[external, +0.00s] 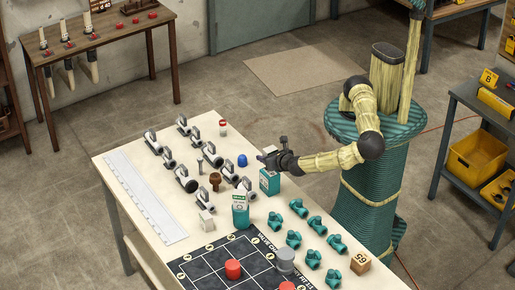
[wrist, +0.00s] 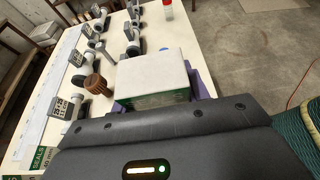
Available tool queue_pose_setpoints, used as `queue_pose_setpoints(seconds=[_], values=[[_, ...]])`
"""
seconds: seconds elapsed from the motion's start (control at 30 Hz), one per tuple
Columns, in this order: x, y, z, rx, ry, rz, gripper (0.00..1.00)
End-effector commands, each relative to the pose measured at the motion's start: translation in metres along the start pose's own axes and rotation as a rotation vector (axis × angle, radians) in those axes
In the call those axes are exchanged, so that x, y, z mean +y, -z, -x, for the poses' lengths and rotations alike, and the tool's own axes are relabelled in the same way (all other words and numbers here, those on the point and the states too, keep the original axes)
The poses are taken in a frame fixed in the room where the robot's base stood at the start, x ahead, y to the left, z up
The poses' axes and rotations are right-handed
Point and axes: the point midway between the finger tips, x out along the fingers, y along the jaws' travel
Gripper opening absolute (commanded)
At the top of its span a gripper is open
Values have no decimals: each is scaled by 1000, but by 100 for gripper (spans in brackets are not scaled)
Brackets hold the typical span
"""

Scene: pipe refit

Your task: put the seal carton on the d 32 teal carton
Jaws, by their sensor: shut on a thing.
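My gripper (external: 270,163) is shut on the seal carton (external: 270,182), a teal and white box near the table's back edge. In the wrist view this carton (wrist: 152,78) shows a plain white face and a green printed band, with purple fingers beside it. Whether it touches the table is unclear. In the wrist view a label reading SEALS (wrist: 40,158) is cut off at lower left. I cannot read a d 32 mark.
Teal fittings (external: 298,207) lie to the right. A dark grid mat (external: 215,262) lies in front.

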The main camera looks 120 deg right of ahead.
Motion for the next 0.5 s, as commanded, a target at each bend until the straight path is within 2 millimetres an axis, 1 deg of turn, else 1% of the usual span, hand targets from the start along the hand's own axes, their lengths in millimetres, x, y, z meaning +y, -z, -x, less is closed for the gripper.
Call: queue_pose_setpoints(seconds=[0.13,0.23,0.5], values=[[0,0,0,0,0,0,22],[0,4,-2,-1,0,1,22],[0,34,-15,-1,0,1,22]])
